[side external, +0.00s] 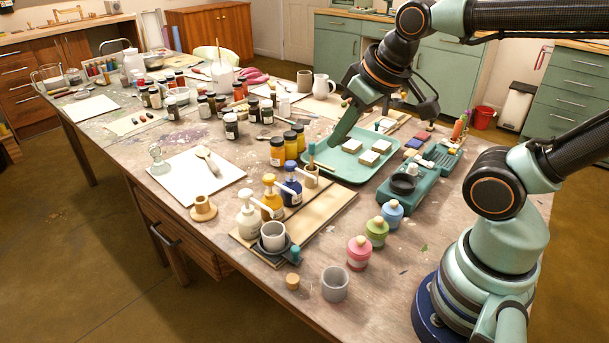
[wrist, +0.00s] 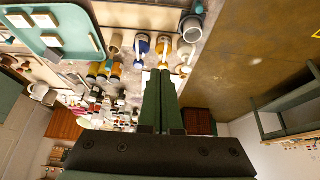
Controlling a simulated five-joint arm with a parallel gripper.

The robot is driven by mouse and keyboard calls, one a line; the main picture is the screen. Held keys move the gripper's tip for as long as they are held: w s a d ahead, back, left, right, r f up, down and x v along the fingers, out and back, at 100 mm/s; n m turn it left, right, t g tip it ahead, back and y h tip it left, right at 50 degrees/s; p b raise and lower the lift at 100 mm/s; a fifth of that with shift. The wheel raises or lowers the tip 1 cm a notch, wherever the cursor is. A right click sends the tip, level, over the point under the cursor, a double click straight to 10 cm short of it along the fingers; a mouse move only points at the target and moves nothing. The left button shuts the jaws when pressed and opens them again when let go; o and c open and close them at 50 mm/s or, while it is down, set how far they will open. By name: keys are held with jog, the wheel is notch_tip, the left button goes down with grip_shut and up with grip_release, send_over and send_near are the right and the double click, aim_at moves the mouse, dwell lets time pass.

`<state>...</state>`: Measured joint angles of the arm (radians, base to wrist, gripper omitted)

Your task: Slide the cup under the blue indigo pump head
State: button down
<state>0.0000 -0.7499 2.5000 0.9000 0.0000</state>
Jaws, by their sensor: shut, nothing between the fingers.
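The blue bottle also shows in the wrist view (wrist: 142,46). My gripper (side external: 335,143) is shut and empty, raised near the left edge of the green tray, apart from the cup and pumps. Its closed green fingers (wrist: 165,76) fill the middle of the wrist view.
A teal peg (side external: 295,254) stands beside the cup's holder. The green tray (side external: 340,173) holds pale blocks. A second grey cup (side external: 335,283) and pink, green and blue jars stand near the front edge. Dark-lidded jars (side external: 277,152) stand behind the pumps.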

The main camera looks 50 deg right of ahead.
jog(key=c, duration=0.9)
grip_release()
jog(key=shift+a, duration=0.1)
jog(key=shift+o, duration=0.8)
jog(key=shift+w+a+f+m, duration=0.2)
jog(key=shift+f+m, duration=0.05)
jog(key=shift+m, duration=0.05)
jog(key=m+g, duration=0.6)
jog(key=m, duration=0.2)
send_over(295, 248)
notch_tip(295, 248, down, 9)
notch_tip(295, 248, down, 12)
jog(key=shift+r, duration=0.15)
grip_shut()
